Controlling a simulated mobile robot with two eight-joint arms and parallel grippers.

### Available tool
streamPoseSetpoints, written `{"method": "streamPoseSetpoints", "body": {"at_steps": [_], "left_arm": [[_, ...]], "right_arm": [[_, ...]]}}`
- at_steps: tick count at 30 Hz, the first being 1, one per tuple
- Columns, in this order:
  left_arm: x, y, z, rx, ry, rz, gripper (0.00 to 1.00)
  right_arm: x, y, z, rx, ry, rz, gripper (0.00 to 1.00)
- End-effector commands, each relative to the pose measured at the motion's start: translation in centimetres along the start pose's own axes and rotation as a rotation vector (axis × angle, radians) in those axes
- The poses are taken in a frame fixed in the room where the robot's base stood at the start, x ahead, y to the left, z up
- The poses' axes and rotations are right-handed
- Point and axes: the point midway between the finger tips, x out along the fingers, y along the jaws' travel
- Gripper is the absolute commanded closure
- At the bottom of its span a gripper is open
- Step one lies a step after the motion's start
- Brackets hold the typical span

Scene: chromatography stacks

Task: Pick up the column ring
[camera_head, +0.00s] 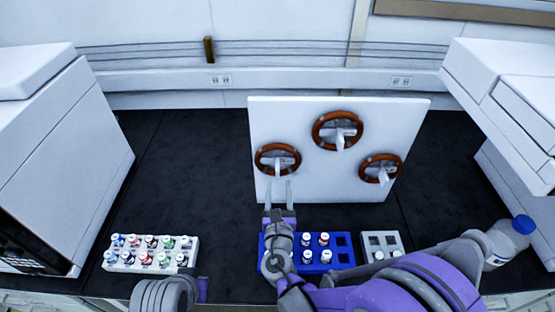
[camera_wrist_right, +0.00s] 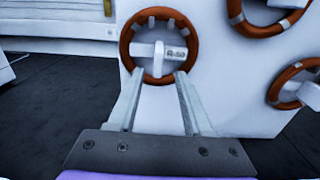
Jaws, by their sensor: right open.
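Three brown-orange rings with grey bands hang on pegs on an upright white board: a left ring (camera_head: 260,168), a top ring (camera_head: 318,126) and a right ring (camera_head: 364,172). My right gripper (camera_head: 279,184) is open and empty, its two fingers pointing at the lower part of the left ring. In the right wrist view, the fingers (camera_wrist_right: 160,80) reach up to the bottom of that ring (camera_wrist_right: 127,43), one on each side of its white peg (camera_wrist_right: 158,60). Whether they touch it I cannot tell. Only part of my left arm shows at the bottom left; its fingers are hidden.
The white board (camera_head: 335,190) stands on a black bench. In front are a white vial rack (camera_head: 150,268), a blue rack (camera_head: 343,240) and a grey rack (camera_head: 392,240). A blue-capped bottle (camera_head: 505,245) stands at right. White machines flank the bench. The bench left of the board is clear.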

Motion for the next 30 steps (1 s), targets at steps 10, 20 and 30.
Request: {"method": "streamPoseSetpoints", "body": {"at_steps": [10,20,30], "left_arm": [[-1.2,0.0,-1.4,0.000,0.012,0.000,1.00],[-1.5,0.0,-1.6,0.000,0.015,0.000,1.00],[-1.5,0.0,-1.6,0.000,0.015,0.000,1.00]], "right_arm": [[4.0,0.4,0.5,0.001,-0.002,-0.002,0.50],[5.9,0.4,0.2,0.002,0.001,-0.001,0.50],[5.9,0.4,0.2,0.002,0.001,-0.001,0.93]]}}
